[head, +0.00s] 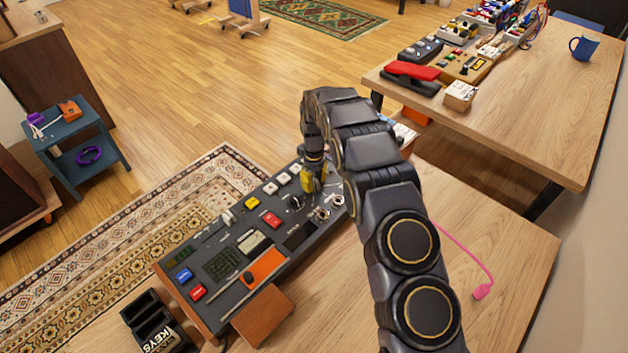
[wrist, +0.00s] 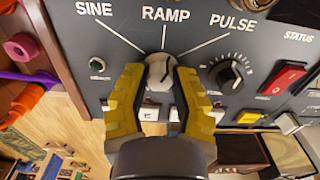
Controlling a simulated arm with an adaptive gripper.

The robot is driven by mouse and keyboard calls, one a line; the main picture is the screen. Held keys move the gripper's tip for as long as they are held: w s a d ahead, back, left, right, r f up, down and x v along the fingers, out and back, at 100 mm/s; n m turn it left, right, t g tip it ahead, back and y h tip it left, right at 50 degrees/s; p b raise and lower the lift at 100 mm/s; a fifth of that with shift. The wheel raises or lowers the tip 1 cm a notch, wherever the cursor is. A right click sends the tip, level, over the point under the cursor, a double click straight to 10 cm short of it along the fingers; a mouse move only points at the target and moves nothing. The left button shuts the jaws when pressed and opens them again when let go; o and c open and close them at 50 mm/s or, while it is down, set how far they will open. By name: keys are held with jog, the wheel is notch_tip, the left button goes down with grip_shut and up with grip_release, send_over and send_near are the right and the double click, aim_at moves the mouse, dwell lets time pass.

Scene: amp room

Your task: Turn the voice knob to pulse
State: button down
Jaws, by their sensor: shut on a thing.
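The control panel (head: 215,235) is a dark sloped box on the wooden table. In the wrist view, the voice knob (wrist: 158,70) is a pale grey knob below the printed words SINE, RAMP and PULSE, with PULSE (wrist: 232,24) at the upper right. My gripper (wrist: 159,78) has its yellow fingers shut on the knob, one on each side. The knob's mark is hard to make out; it seems to face roughly up toward RAMP (wrist: 166,14). In the head view my gripper (head: 313,180) is at the panel's far end, and my arm and fingers hide the knob.
A black dial (wrist: 225,75) with a tick scale and a red switch (wrist: 283,78) sit right of the knob. A pink cable (head: 478,272) lies on the table right of my arm. A second table (head: 530,125) holds pedals.

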aim_at(314, 181)
jog(key=shift+f+m, duration=0.1)
jog(key=shift+m, duration=2)
jog(key=c, duration=0.8)
grip_release()
notch_tip(314, 181, up, 12)
